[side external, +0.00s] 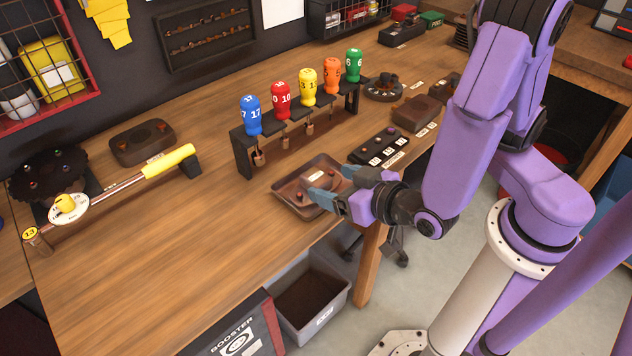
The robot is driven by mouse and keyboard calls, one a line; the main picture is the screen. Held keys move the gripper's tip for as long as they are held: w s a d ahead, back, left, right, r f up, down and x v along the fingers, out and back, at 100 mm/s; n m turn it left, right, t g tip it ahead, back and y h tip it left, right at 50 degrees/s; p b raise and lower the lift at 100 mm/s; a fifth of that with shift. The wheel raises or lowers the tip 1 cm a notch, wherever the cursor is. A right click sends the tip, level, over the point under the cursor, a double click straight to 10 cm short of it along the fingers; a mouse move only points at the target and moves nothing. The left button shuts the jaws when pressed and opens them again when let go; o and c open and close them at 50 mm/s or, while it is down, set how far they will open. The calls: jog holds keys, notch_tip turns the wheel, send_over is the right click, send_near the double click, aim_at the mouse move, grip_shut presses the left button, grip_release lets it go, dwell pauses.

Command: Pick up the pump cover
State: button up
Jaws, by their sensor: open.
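A shallow brown tray (284,192) lies near the front edge of the workbench. A small brown part (340,184) with a pale label area sits in it and may be the pump cover; I cannot tell for certain. My gripper (316,187) is over the tray from the right, its grey-blue fingers apart around or just above this part. Whether the fingers touch it cannot be told. The gripper hides the tray's right side and some of the part.
A black rack (243,156) with several numbered, coloured-handled tools stands behind the tray. A black labelled strip (386,150) lies to the right. A yellow-handled torque tool (168,161) lies at left. The bench's front left is clear; a grey bin (338,304) stands below.

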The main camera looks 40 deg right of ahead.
aim_at(314, 175)
jog(key=x, duration=0.4)
jog(key=shift+w+d+f, duration=0.1)
jog(key=shift+w, duration=0.3)
jog(key=c, duration=1.2)
